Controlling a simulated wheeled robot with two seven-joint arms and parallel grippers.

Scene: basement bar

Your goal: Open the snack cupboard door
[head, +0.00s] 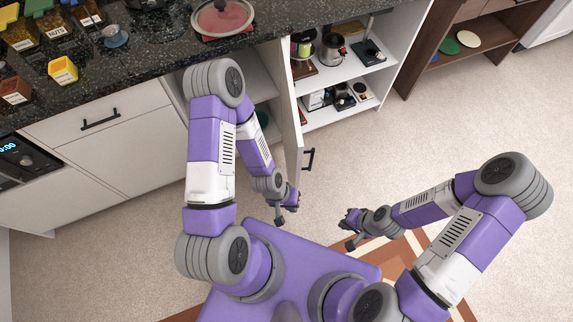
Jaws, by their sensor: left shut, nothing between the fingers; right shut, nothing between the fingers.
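The white cupboard door (290,125) stands swung out from the counter, seen nearly edge-on. Its black bar handle (309,159) is on the right-facing side near the bottom end in the picture. The opened cupboard's inside (262,75) shows shelves to the left of the door, partly hidden by my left arm. My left gripper (287,210) is shut and empty, below the handle in the picture and apart from it. My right gripper (350,231) is shut and empty, further right over the floor, apart from the door.
Open white shelves (345,85) with small appliances stand right of the door. A drawer (100,122) and an oven (25,160) are at left. A brown shelf (440,65) stands at right. Carpet is clear between.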

